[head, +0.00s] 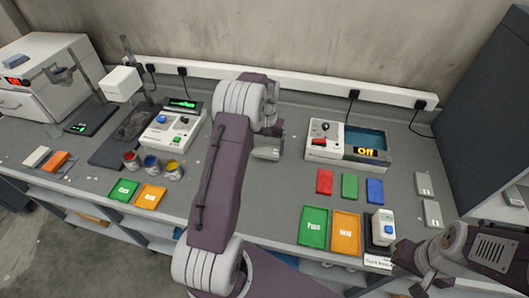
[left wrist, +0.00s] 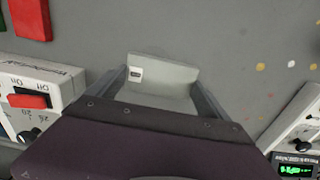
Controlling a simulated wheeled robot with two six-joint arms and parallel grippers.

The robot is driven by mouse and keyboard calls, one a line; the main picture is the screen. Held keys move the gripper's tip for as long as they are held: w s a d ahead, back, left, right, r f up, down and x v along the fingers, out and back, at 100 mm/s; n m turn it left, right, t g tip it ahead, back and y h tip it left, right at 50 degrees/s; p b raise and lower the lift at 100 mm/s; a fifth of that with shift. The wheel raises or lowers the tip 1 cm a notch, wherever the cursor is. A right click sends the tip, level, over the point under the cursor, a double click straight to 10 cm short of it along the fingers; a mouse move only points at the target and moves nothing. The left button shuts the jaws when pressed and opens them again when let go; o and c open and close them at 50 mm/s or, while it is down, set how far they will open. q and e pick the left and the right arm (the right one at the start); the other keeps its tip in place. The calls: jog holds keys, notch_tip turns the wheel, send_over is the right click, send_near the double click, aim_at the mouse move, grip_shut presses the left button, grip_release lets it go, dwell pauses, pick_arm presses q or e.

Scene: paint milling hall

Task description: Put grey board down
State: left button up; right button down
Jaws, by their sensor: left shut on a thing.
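The grey board (left wrist: 165,76), a pale flat plate with a small dark-marked label, is between the two fingers of my left gripper (left wrist: 159,84) in the left wrist view. The gripper is shut on it. In the head view the board (head: 266,153) shows at the end of my left arm, over the middle of the bench; whether it touches the bench I cannot tell. The arm hides most of the left gripper (head: 270,132) there. My right gripper (head: 418,264) is at the lower right, near the bench's front edge; its finger opening is not clear.
Left of the arm stand a white instrument (head: 168,132) and several paint cans (head: 151,165). To the right are a water bath (head: 366,143), coloured plates (head: 349,187), a green tray (head: 313,227), an orange tray (head: 345,233) and two light grey plates (head: 424,185). Bare bench surrounds the board.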

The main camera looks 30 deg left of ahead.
aim_at(266, 149)
pick_arm(q)
jog(key=shift+a+f, duration=0.15)
jog(key=shift+f, duration=0.05)
notch_tip(266, 149, down, 4)
jog(key=shift+r+p, duration=0.2)
jog(key=shift+p, duration=0.1)
jog(key=shift+f, duration=0.25)
jog(key=o, duration=1.3)
jog(key=shift+c, duration=0.2)
